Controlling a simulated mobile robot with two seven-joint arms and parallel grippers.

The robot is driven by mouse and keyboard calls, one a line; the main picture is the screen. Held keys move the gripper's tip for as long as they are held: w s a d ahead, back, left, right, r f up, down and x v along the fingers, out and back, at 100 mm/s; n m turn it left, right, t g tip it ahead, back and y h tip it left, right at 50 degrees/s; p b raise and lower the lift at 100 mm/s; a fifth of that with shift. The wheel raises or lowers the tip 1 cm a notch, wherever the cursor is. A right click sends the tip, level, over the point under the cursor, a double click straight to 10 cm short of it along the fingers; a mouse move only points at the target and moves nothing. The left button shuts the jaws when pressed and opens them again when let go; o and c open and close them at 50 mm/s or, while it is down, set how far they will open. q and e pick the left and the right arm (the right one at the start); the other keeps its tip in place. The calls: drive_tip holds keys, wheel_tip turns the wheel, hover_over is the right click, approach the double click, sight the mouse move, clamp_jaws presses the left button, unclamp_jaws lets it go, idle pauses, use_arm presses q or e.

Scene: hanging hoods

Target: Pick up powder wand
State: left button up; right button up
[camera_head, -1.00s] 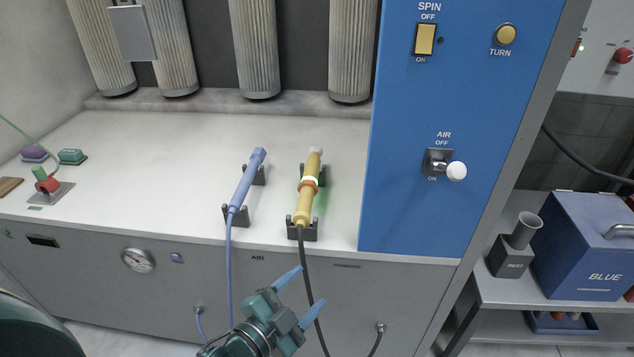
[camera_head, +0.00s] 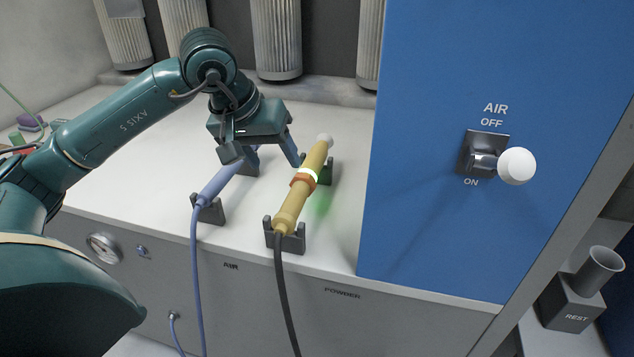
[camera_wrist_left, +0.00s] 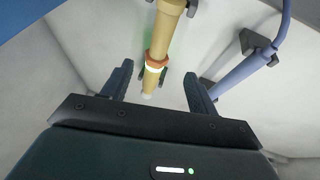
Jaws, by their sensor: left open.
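The powder wand is the yellow wand (camera_head: 299,190) with an orange ring, a glowing pale band and a white tip. It lies on two dark cradles above the POWDER label, a black hose running from its near end. My left gripper (camera_head: 262,158) is open above the worktop, over the blue air wand (camera_head: 222,182) and just left of the yellow wand's far half. In the left wrist view the yellow wand (camera_wrist_left: 161,35) points toward the space between the open fingers (camera_wrist_left: 158,85). Nothing is between the fingertips that I can tell. My right gripper is not in view.
The blue panel (camera_head: 450,80) with the AIR lever (camera_head: 500,161) rises to the right of the wands. Pale filter cylinders (camera_head: 276,40) hang at the back. The white worktop (camera_head: 130,180) is clear left of the blue wand. A REST holder (camera_head: 575,300) stands lower right.

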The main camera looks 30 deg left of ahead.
use_arm(q)
hover_over(294, 191)
drive_tip(key=s, duration=0.3)
drive_tip(key=f, duration=0.5)
drive_tip(key=shift+w+a+f, duration=0.1)
drive_tip(key=shift+a+f, duration=0.1)
drive_tip(key=shift+f, duration=0.05)
drive_tip(key=shift+x, duration=3.05)
drive_tip(key=c, duration=1.1)
drive_tip(key=shift+w+r, duration=0.1)
drive_tip(key=shift+c, duration=0.2)
